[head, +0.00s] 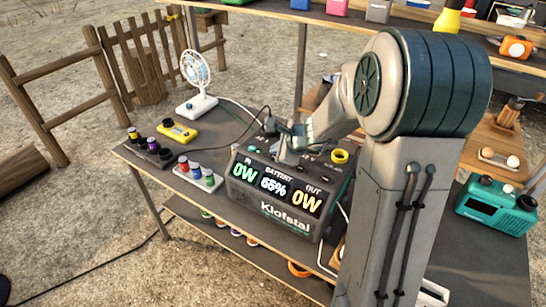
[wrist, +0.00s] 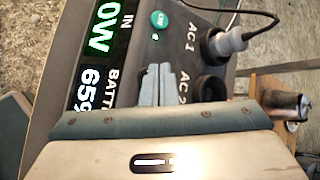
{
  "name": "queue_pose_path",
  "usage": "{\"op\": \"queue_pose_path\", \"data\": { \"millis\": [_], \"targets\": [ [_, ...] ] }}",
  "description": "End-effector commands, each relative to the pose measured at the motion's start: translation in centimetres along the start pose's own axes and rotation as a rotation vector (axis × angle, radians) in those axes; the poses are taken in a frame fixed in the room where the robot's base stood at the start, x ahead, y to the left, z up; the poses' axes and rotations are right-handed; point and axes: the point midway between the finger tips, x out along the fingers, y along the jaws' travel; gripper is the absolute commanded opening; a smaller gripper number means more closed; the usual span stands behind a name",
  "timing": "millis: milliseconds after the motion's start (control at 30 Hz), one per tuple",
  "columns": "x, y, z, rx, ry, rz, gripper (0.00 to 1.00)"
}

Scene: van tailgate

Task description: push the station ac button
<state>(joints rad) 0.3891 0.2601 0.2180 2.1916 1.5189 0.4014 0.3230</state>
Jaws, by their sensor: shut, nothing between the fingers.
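The power station (head: 272,216) stands on the dark table in the head view, marked Klofstal. Its display (head: 272,186) reads IN 0W, BATTERY 65% and OUT 0W. My gripper (head: 287,157) is shut and empty over the station's top. In the wrist view, my gripper (wrist: 157,70) points toward a round teal button (wrist: 160,19), with a gap between them in the picture. A small green light (wrist: 155,37) shows beside the button. I cannot tell the height of my fingertips above the panel.
A grey plug (wrist: 230,40) sits in the AC 1 socket, its cable trailing away. The AC 2 socket (wrist: 210,88) looks empty.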

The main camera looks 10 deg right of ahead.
Motion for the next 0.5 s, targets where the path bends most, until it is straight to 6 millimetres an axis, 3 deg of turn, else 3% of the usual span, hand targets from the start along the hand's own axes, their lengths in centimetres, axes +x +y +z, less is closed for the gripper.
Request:
{"op": "queue_pose_path", "data": {
  "millis": [500],
  "targets": [
    [0.66, 0.48, -0.48, -0.001, 0.0, 0.0, 0.0]
  ]
}}
